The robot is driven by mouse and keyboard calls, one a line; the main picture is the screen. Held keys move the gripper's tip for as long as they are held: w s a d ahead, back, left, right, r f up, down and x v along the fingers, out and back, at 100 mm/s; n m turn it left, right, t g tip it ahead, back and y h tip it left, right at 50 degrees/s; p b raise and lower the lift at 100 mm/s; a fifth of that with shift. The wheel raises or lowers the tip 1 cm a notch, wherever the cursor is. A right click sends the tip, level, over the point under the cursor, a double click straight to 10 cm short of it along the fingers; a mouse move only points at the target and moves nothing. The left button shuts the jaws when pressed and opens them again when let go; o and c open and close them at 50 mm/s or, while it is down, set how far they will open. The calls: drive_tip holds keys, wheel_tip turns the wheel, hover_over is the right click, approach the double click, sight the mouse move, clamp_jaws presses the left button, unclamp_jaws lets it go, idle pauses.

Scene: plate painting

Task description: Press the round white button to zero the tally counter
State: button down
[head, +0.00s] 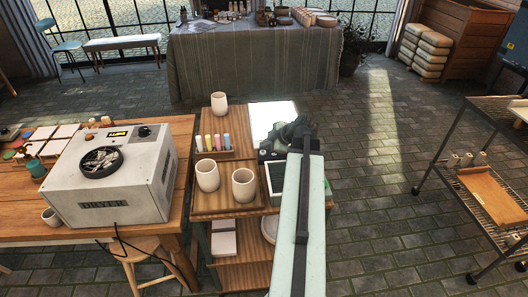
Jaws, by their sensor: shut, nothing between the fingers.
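My gripper (290,132) is dark and sits at the far end of my pale green arm, over the right side of the small wooden cart. Its fingers are shut and hold nothing that I can see. I cannot tell whether this is the tally counter. No round white button can be made out; that spot is small and partly hidden by my arm and gripper.
On the cart (215,203) stand several cream cups (243,187) and a holder of coloured sticks (215,142). A white dryer box (115,178) stands on the table at left. A wire shelf rack (478,180) is at right. The paved floor between is clear.

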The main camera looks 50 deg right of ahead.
sight(265, 153)
drive_tip(key=shift+f, duration=0.1)
drive_tip(key=shift+f+b, duration=0.35)
drive_tip(key=shift+b, duration=0.05)
drive_tip(key=shift+f+b, duration=0.45)
idle(0.6)
drive_tip(key=shift+r, duration=0.2)
drive_tip(key=shift+r+p, duration=0.7)
drive_tip(key=shift+p, duration=0.2)
wheel_tip(265, 153, up, 5)
drive_tip(key=p, duration=0.5)
drive_tip(key=shift+w+r, duration=0.1)
idle(0.3)
